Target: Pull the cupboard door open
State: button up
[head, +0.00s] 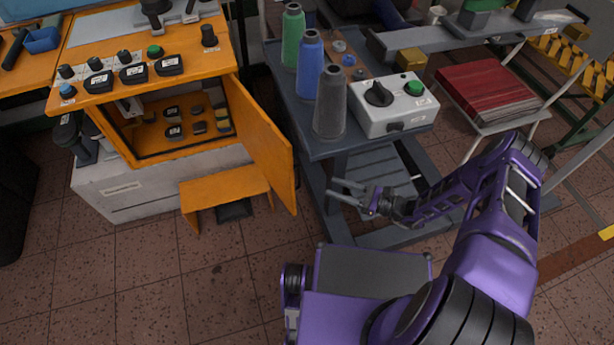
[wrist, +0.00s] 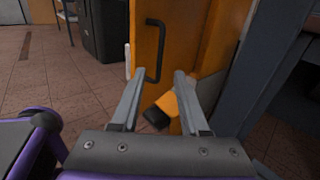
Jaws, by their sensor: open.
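The orange cupboard (head: 182,148) stands at the left in the head view, its inside showing. Its orange door (head: 262,140) is swung well out from the opening on its right side. In the wrist view the door (wrist: 180,30) is ahead, with a black bar handle (wrist: 161,50) on its outer face. The head view hides this handle. My gripper (head: 332,188) is open and empty, to the right of the door and apart from it. In the wrist view the fingers (wrist: 156,82) point toward the door, and the handle shows beyond them, between the tips.
A low orange stool (head: 225,188) stands before the cupboard. The cupboard holds several small dark items (head: 175,131). A blue-grey trolley (head: 322,150) with thread cones (head: 331,100) and a grey control box (head: 393,108) stands right of the door. Tiled floor (head: 235,265) in front is clear.

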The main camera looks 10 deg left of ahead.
jog(key=x, duration=1)
jog(key=shift+c, duration=0.2)
grip_shut()
jog(key=shift+s, duration=0.1)
dwell(0.9)
